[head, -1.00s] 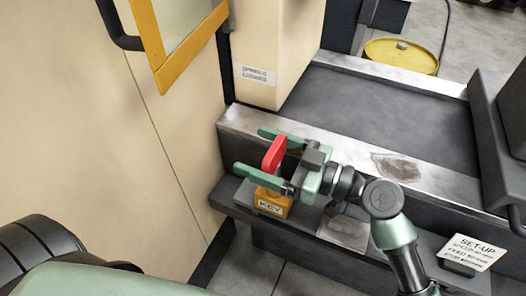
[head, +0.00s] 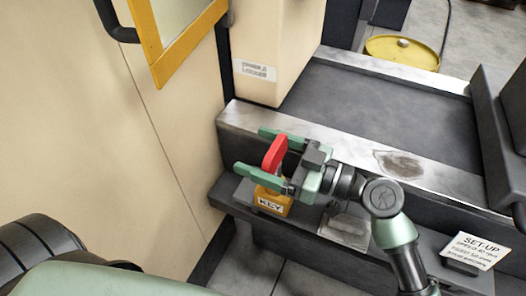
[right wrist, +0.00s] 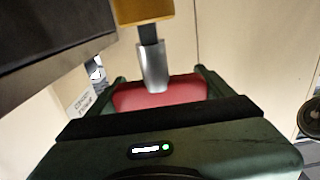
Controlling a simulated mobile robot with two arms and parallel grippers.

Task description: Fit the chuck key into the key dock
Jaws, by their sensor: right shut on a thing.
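The chuck key has a red handle (head: 274,153), and my right gripper (head: 252,150) is shut on it, one green finger on each side. The yellow key dock (head: 270,203), marked KEY, stands on the dark ledge right below the handle. In the right wrist view the red handle (right wrist: 160,94) lies between the fingers. The key's silver shaft (right wrist: 152,66) runs to a narrow dark end that meets the yellow dock (right wrist: 142,11) in the picture. I cannot tell whether the end is inside the dock or only in front of it. My left gripper is out of view.
The cream machine wall (head: 130,150) rises close on the left of the dock. A metal-edged bed (head: 390,105) lies behind my right gripper. A set-up card (head: 473,250) is at the right. A yellow drum (head: 402,52) stands at the back.

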